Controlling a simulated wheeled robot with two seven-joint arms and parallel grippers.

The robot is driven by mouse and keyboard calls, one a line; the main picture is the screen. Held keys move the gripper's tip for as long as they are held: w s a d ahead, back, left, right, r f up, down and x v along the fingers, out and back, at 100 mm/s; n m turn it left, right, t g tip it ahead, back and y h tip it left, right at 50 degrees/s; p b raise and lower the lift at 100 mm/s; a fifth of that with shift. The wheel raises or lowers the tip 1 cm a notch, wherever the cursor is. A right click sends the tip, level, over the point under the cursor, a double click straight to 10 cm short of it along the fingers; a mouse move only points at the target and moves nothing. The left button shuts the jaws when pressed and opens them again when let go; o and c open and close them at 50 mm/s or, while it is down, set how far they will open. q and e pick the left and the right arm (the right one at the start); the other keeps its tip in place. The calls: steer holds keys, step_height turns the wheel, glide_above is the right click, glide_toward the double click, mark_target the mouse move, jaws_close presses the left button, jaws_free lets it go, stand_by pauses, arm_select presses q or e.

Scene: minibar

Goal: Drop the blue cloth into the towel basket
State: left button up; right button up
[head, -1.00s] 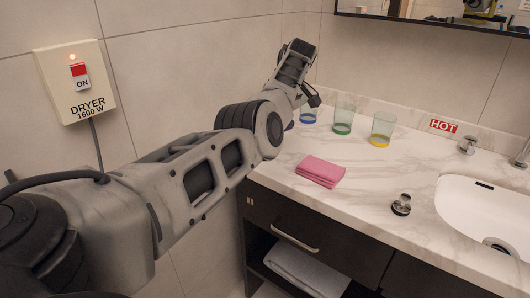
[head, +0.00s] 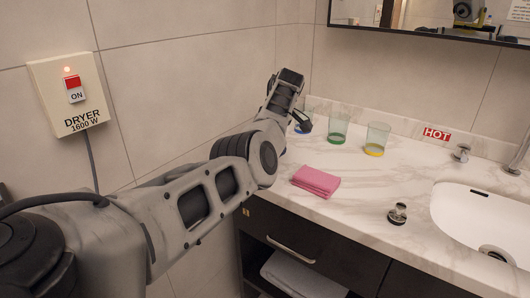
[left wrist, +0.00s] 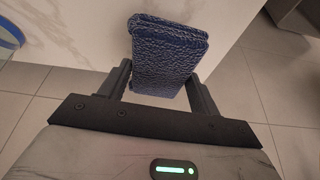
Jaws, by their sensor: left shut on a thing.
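The blue cloth (left wrist: 165,55) is folded and held between the two fingers of my left gripper (left wrist: 162,88) in the left wrist view. The counter's pale edge and the tiled floor show beneath and beyond it. In the head view my left arm reaches to the counter's far left end, and its wrist hides most of the gripper; I cannot make out the cloth there. I see no towel basket in either view. My right gripper is not in view.
A folded pink cloth (head: 316,181) lies on the marble counter (head: 352,208). Green (head: 338,128) and yellow-based (head: 375,140) glasses stand behind it; a blue-based glass (head: 304,128) is partly hidden. The sink (head: 470,212) is right. A grey towel (head: 300,274) lies on the shelf below.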

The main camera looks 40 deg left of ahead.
arm_select(q)
steer(key=shift+f+p, duration=0.3)
steer(key=shift+f, duration=1.4)
steer(key=o, duration=1)
